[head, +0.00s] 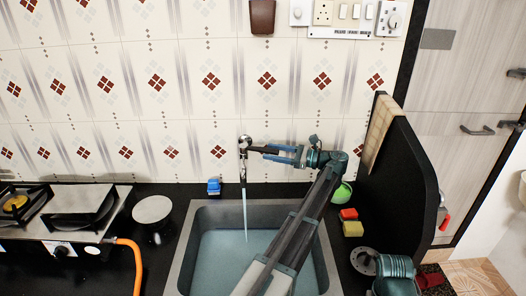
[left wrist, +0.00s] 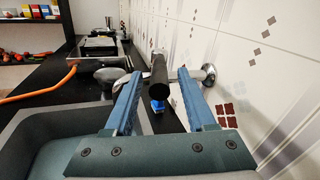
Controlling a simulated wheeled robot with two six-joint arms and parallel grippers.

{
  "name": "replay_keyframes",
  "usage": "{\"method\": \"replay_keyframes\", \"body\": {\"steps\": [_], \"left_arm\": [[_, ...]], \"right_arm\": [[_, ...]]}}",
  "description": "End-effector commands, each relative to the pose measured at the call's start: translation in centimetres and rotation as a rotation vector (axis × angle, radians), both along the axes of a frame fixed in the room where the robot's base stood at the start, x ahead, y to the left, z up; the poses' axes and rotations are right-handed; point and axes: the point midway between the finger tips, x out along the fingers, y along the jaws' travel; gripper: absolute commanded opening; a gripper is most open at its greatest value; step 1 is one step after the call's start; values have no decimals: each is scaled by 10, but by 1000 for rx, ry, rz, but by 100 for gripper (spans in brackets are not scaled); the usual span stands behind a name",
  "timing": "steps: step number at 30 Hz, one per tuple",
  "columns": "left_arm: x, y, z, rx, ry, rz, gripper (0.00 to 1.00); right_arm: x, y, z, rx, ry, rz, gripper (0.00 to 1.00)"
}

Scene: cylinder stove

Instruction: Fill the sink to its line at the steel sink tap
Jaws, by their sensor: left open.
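The steel tap (head: 244,142) is on the tiled wall, and a thin stream of water (head: 245,215) runs from it into the sink. The grey sink (head: 183,243) holds bluish water (head: 222,262); I cannot make out a fill line. My left gripper (head: 270,154) is at the tap, its two blue fingers open. In the left wrist view, the tap's dark handle (left wrist: 158,76) lies between the spread fingers of the gripper (left wrist: 159,82), with a gap on each side. My left arm crosses over the sink and hides part of it. My right gripper does not show.
A gas stove (head: 60,225) with an orange hose (head: 132,262) stands left. A blue item (head: 214,187) is behind the sink. A green item (head: 342,192) and red and yellow sponges (head: 352,228) lie right, beside a dark partition (head: 400,165).

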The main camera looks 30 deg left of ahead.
Motion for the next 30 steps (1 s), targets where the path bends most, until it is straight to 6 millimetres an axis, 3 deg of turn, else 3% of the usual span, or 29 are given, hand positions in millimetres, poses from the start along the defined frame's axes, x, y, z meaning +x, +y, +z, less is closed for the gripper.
{"method": "replay_keyframes", "body": {"steps": [3,9,20,30], "left_arm": [[-5,18,0,0,0,2,56],[-9,35,0,0,0,1,56],[-9,38,0,0,0,0,56],[-9,38,0,0,0,0,0]], "right_arm": [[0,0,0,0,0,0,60],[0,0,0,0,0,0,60],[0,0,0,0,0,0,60],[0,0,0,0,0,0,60]]}}
